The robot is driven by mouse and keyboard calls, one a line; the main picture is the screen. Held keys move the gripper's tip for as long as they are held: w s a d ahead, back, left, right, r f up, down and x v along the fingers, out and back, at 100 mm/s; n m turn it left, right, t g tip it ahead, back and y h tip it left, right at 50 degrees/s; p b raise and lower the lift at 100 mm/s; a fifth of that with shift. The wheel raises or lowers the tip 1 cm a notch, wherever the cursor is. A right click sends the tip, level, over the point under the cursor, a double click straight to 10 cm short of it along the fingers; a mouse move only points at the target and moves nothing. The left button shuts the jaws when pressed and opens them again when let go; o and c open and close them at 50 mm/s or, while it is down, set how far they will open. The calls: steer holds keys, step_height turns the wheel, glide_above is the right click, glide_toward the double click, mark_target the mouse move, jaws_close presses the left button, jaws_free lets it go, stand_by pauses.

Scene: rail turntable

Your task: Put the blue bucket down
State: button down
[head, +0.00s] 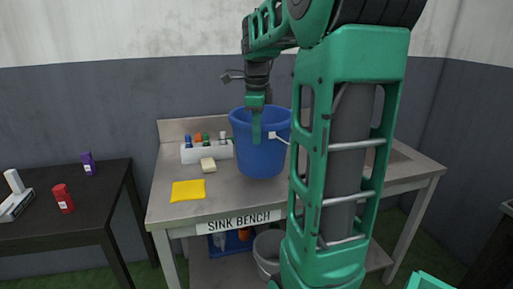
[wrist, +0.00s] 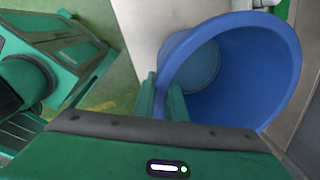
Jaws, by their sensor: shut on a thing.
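The blue bucket (head: 259,153) appears upright at the sink bench (head: 220,193), right of the white caddy. I cannot tell whether its base touches the bench top or hangs just above it. My gripper (head: 256,125) points down at the near rim and is shut on the bucket's wall. In the wrist view the fingers (wrist: 161,97) are at the left side of the blue bucket's rim (wrist: 262,22), and the inside of the bucket looks empty.
A white caddy (head: 187,156) with bottles, a sponge (head: 208,165) and a yellow cloth (head: 188,190) are left of the bucket. A grey bucket (head: 267,250) and a blue crate (head: 233,243) are on the lower shelf. A dark table (head: 90,222) at left bears a red bottle (head: 63,198) and a purple bottle (head: 88,164).

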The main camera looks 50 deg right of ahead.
steer(key=shift+w+d+f, duration=0.15)
steer(key=shift+d+f, duration=0.15)
steer(key=shift+f, duration=0.55)
steer(key=shift+w+d+f, duration=0.1)
steer(key=shift+d+f, duration=0.25)
steer(key=shift+f, duration=0.5)
steer(key=shift+w+d+f, duration=0.15)
steer(key=shift+d+f, duration=0.15)
steer(key=shift+f, duration=0.65)
steer(key=c, duration=1.8)
jaws_free()
steer(key=r, duration=0.4)
steer(key=a+r, duration=0.1)
steer(key=r, duration=0.3)
steer(key=s+r, duration=0.1)
steer(key=r, duration=0.3)
steer(key=shift+a, duration=0.15)
steer(key=s+a+f+n, duration=0.8)
steer(key=s+f+n, duration=0.1)
steer(key=s+n, duration=0.1)
steer(key=s+a+f+n+g+y, duration=0.1)
steer(key=s+a+f+n, duration=0.6)
steer(key=s+f+n, duration=0.3)
steer(key=shift+s+a+n+y, duration=0.3)
steer(key=shift+s+a+n, duration=0.05)
steer(key=shift+n, duration=0.85)
